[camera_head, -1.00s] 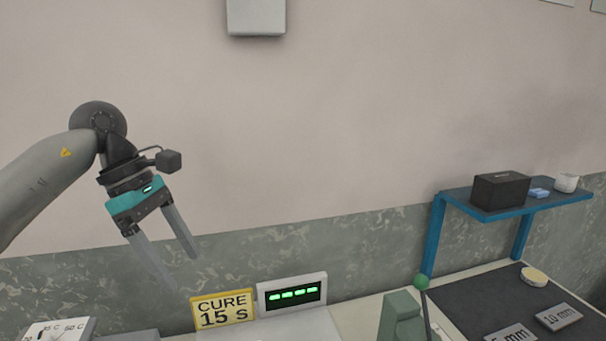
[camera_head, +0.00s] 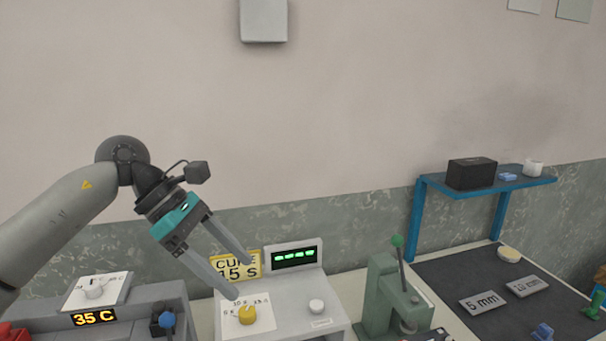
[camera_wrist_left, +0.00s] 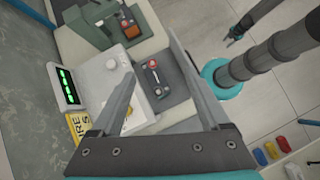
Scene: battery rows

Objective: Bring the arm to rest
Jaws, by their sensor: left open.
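My left gripper (camera_head: 246,280) is open and empty in the head view. Its fingers point down and to the right, in front of the yellow CURE 15 S sign (camera_head: 238,264) and above a grey unit (camera_head: 285,308) with a yellow knob (camera_head: 247,315). In the left wrist view the two fingers (camera_wrist_left: 152,75) stand wide apart with nothing between them. A dark arm at the top right of that view, seemingly my right one, ends in a small forked gripper (camera_wrist_left: 233,38). It is too small to tell its jaw state.
A box reading 35 C (camera_head: 94,318) stands at the left. A green press (camera_head: 382,295) stands right of the grey unit. A dark mat (camera_head: 480,270) with labelled plates lies further right. A blue shelf (camera_head: 430,184) holds a black box (camera_head: 472,173).

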